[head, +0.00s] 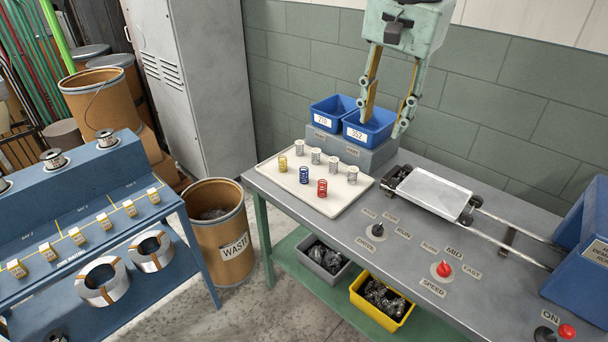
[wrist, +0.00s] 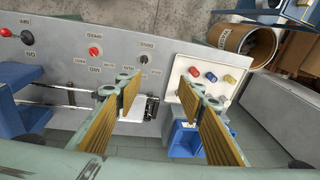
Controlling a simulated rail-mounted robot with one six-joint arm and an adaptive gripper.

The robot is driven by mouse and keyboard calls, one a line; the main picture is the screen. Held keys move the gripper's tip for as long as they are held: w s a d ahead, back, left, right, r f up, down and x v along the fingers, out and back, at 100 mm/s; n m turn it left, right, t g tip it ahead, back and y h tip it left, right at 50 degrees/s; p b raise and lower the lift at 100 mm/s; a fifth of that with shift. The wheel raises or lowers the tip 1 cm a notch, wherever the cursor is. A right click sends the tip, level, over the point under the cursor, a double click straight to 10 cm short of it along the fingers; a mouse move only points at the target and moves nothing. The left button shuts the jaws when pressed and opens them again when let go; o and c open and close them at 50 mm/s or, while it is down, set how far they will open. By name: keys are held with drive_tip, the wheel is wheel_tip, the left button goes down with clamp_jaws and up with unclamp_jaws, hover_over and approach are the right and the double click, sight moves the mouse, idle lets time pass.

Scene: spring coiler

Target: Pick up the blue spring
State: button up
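The blue spring (head: 304,175) stands upright on a white tray (head: 345,192) on the grey bench, between a yellow spring (head: 283,164) and a red spring (head: 322,188). In the wrist view the blue spring (wrist: 211,76) shows beyond the right finger, between the red spring (wrist: 194,72) and the yellow spring (wrist: 229,79). My gripper (head: 382,118) is open and empty, with fingers wide apart. It hangs above the back of the bench near the blue bins, up and to the right of the tray in the head view. It touches no spring.
Several silver springs (head: 333,163) stand in a row behind the coloured ones. Two blue bins (head: 370,128) sit on a grey block behind the tray. A silver plate on rails (head: 433,192) lies to the right. Labelled knobs (head: 443,269) line the bench front.

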drive_tip(key=w+a+f+m+p, duration=0.15)
drive_tip(key=w+a+f, duration=0.25)
drive_tip(key=w, duration=0.6)
drive_tip(key=m+g+p, duration=0.2)
drive_tip(key=m+p, duration=0.2)
drive_tip(key=m, duration=0.3)
hover_over(304, 168)
wheel_tip(304, 168, down, 21)
drive_tip(key=shift+f, duration=0.2)
drive_tip(key=shift+f+b, duration=0.55)
drive_tip(key=shift+f, duration=3.65)
drive_tip(key=shift+s+f, duration=0.1)
drive_tip(key=shift+f, duration=0.05)
drive_tip(key=shift+f+b, duration=0.45)
drive_tip(key=shift+f, duration=2)
